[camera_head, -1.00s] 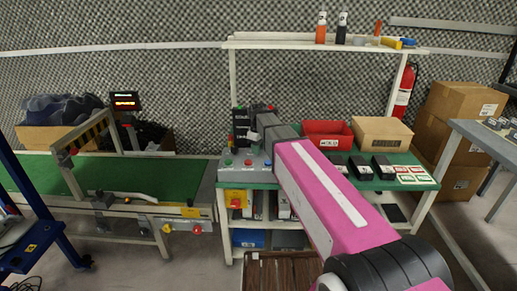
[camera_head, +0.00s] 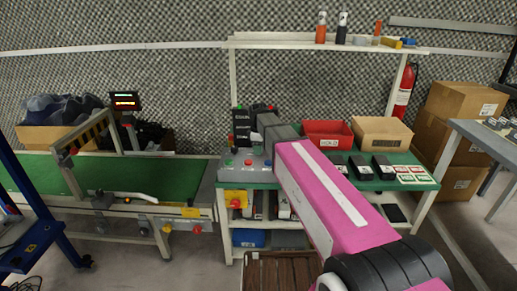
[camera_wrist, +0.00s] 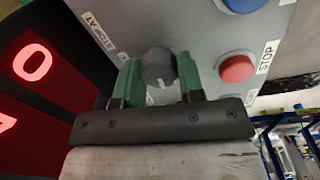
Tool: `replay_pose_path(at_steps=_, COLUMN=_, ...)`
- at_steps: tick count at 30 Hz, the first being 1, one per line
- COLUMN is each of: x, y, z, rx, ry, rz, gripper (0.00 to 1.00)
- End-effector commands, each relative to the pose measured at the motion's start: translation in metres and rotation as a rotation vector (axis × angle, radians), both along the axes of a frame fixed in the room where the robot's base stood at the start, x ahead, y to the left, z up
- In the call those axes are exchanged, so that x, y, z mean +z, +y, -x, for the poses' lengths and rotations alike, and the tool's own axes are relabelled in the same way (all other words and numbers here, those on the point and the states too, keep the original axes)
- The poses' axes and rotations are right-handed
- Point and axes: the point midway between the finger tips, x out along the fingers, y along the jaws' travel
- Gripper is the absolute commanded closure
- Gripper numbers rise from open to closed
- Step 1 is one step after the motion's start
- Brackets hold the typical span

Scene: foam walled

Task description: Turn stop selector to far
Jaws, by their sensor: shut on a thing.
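The stop selector is a dark faceted knob (camera_wrist: 157,66) on a grey control panel (camera_wrist: 205,35), beside a "STOP AT" label (camera_wrist: 98,30) in the wrist view. My gripper (camera_wrist: 158,78) has its two green fingers on either side of the knob and is shut on it. The knob's pointer and position marks cannot be read clearly. In the head view, the grey control box (camera_head: 236,172) stands at the bench's left end, with my gripper (camera_head: 262,138) at its back; the knob is hidden there.
A red button (camera_wrist: 236,69) labelled "STOP" and a blue button (camera_wrist: 243,4) sit close to the right finger. A display with red digits (camera_wrist: 32,62) is at left. A red bin (camera_head: 327,131) and cardboard box (camera_head: 382,131) stand farther right on the bench.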

Motion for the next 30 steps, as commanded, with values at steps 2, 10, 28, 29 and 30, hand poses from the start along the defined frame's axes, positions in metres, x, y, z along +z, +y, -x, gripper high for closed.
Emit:
replay_pose_path(at_steps=2, x=0.000, y=0.000, z=0.000, rx=0.002, ry=-0.001, rz=0.000, gripper=0.88)
replay_pose_path(at_steps=10, x=0.000, y=0.000, z=0.000, rx=0.001, ry=-0.001, rz=0.000, gripper=0.39)
replay_pose_path(at_steps=28, x=0.036, y=0.000, z=0.001, rx=0.000, ry=-0.003, rz=0.000, gripper=0.39)
replay_pose_path(at_steps=29, x=0.041, y=0.000, z=0.001, rx=0.000, ry=-0.003, rz=0.000, gripper=0.39)
replay_pose_path(at_steps=30, x=0.049, y=0.000, z=0.001, rx=0.000, ry=-0.003, rz=0.000, gripper=0.39)
